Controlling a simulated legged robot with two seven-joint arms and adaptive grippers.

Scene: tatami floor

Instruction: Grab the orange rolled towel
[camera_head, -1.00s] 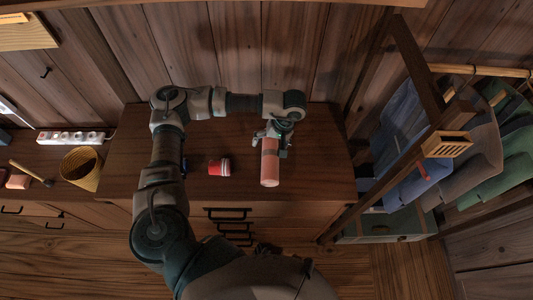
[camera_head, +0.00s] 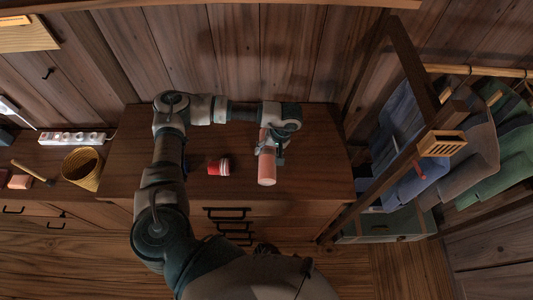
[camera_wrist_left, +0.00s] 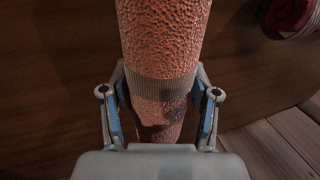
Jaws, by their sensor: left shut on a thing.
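The orange rolled towel (camera_head: 267,170) is a pinkish-orange cylinder over the dark wooden dresser top, near its front edge. In the left wrist view the rolled towel (camera_wrist_left: 165,40) has a rough texture and a grey-brown band around it. My left gripper (camera_head: 268,150) is around the towel's middle, near the band. In the left wrist view the fingers of my left gripper (camera_wrist_left: 160,95) stand on both sides of the towel, shut on it. The towel's far end is partly hidden by my gripper and wrist. My right gripper is not in view.
A yellow basket (camera_head: 82,168) and a power strip (camera_head: 72,138) are further left. A clothes rack (camera_head: 395,165) stands at the right.

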